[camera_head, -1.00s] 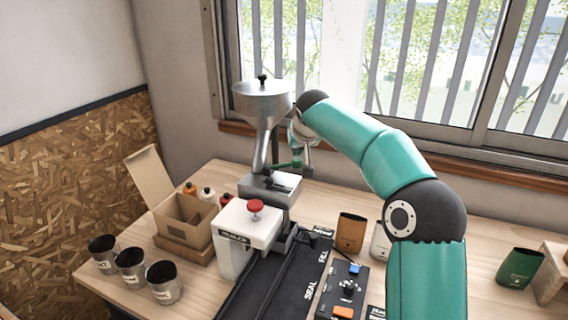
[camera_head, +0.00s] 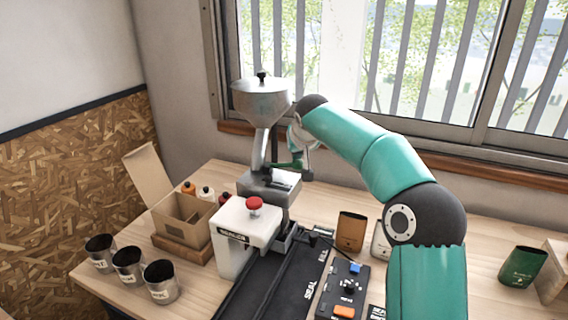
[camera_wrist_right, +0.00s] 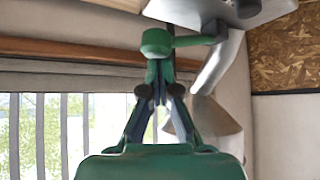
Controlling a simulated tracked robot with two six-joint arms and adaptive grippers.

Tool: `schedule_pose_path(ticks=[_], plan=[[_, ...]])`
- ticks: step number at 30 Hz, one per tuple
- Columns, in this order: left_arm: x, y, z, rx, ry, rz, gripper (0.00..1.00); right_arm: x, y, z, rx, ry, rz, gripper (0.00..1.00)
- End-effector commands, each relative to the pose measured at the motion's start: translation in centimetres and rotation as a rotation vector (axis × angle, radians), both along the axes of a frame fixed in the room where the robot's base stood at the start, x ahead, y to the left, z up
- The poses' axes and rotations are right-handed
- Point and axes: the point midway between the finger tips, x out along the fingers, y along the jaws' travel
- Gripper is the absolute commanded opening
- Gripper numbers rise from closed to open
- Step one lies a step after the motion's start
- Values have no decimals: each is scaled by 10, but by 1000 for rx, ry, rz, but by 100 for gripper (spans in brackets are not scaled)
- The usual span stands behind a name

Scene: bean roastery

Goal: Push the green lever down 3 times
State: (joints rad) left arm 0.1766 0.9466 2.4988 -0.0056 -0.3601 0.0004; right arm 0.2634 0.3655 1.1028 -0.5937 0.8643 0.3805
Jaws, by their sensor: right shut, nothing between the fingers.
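The green lever (camera_wrist_right: 157,42) fills the top middle of the right wrist view, its round knob at the end of a short green arm that runs to a dark pivot on the grey machine. In the head view the green lever (camera_head: 283,165) shows small at the machine's right side, partly hidden by my right wrist. My right gripper (camera_wrist_right: 158,72) is shut and empty. Its fingertips are at the knob and seem to touch it, not grip it. In the head view the right gripper (camera_head: 297,158) is small beside the grinder. My left gripper is out of view.
The grey machine with its hopper (camera_head: 262,101) stands by the window. The white sealer (camera_head: 243,234) with a red knob, a cardboard box (camera_head: 183,218), several metal cups (camera_head: 161,281) and a control box (camera_head: 343,290) stand nearby. Bags stand to the right of the machine.

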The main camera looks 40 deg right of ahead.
Motion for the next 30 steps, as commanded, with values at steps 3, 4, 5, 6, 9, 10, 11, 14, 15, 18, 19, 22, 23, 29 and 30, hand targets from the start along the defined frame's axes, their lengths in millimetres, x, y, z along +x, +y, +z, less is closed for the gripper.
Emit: schedule_pose_path(ticks=[3,4,5,6,9,10,11,14,15,18,19,22,23,29,30], plan=[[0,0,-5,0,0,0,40,0,1,-6,1,2,1,0],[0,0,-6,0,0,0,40,0,1,-7,1,2,1,0],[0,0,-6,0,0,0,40,0,1,-8,1,2,1,0],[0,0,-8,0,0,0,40,0,1,-10,1,2,1,0],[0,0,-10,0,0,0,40,0,1,-13,2,3,1,0],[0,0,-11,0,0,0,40,0,1,-14,2,3,1,0],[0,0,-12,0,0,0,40,0,1,-14,2,3,1,0],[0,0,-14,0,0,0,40,0,1,-18,2,3,1,0],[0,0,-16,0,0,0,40,0,1,-19,2,3,1,0],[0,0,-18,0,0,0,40,0,1,-22,2,3,1,0],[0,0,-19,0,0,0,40,0,1,-23,2,3,1,0],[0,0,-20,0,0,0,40,0,1,-24,2,3,1,0],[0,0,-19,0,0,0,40,0,1,-23,2,3,1,0],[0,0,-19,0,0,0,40,0,1,-23,2,3,1,0],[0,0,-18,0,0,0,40,0,1,-22,2,3,1,0]])
